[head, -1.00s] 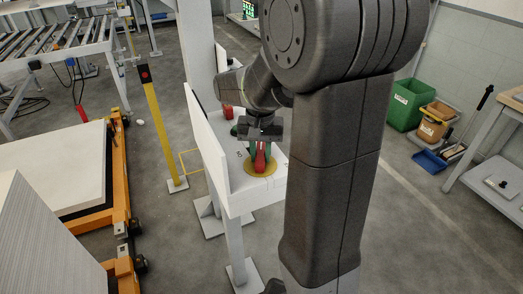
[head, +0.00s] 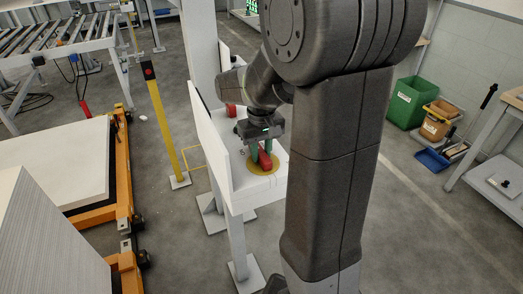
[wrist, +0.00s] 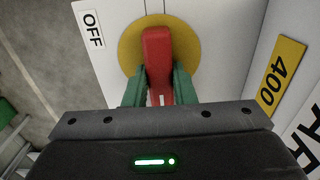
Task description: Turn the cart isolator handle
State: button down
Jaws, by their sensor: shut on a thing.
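The red isolator handle (wrist: 157,50) sits on a round yellow plate (wrist: 188,34) on a white panel. In the wrist view my gripper (wrist: 160,82) has its green fingers on both sides of the handle, shut on it. An OFF label (wrist: 90,29) is left of the plate. In the head view the handle (head: 265,161) and yellow plate (head: 263,170) show on the white cart box, below my gripper (head: 261,149). The handle's far end is clear of the fingers; its lower part is partly hidden by my gripper.
A yellow 400 label (wrist: 282,74) is on the upright panel at the right of the wrist view. A second red part (head: 231,110) is farther back on the box. A yellow post (head: 163,125) and an orange-framed pallet station (head: 124,180) stand left.

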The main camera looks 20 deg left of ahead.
aim_at(261, 152)
jog(key=c, duration=1.2)
grip_release()
jog(key=shift+r, duration=0.15)
notch_tip(261, 152, up, 14)
jog(key=shift+f, duration=0.2)
jog(key=shift+f, duration=0.1)
notch_tip(261, 152, down, 14)
jog(key=shift+r, duration=0.1)
jog(key=shift+r, duration=0.2)
